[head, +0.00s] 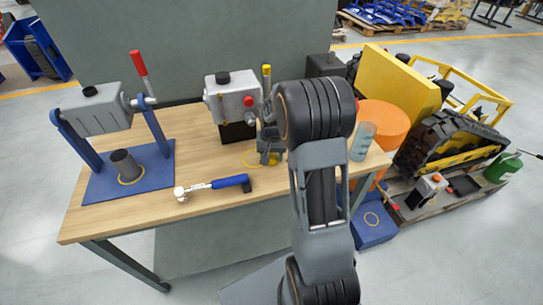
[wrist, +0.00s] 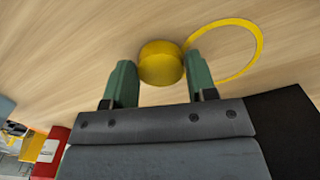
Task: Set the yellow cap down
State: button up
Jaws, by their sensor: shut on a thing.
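The yellow cap (wrist: 160,62) is a short round piece held between the two green fingers of my gripper (wrist: 161,76). A yellow ring marking (wrist: 259,45) lies on the wooden tabletop right beside the cap in the wrist view. The cap is not over the ring's middle there. Whether the cap touches the wood I cannot tell. In the head view my gripper (head: 269,152) is low over the table in front of the grey machine, and the ring (head: 252,162) shows partly at its left. The cap is mostly hidden there.
A grey machine (head: 233,98) with a red knob stands behind my gripper. A blue-handled tool (head: 230,183) lies in front on the wooden table (head: 105,212). A lever press (head: 100,110) on a blue plate is at left. A clear cylinder (head: 363,142) stands at right.

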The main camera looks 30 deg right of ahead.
aim_at(272, 158)
jog(key=shift+f, duration=0.1)
jog(key=shift+f, duration=0.15)
jog(key=o, duration=0.6)
jog(key=shift+o, duration=0.2)
notch_tip(272, 158, up, 11)
jog(key=s+a+r+n+t, duration=0.1)
jog(key=s+a+n, duration=0.2)
jog(key=s+a, duration=0.3)
jog(key=s+a+r+n+t, duration=0.2)
jog(key=s+a, duration=0.3)
jog(key=s, duration=0.6)
jog(key=shift+s+a+n+p, duration=0.2)
jog(key=shift+a+n+p, duration=0.15)
jog(key=shift+n+p, duration=0.05)
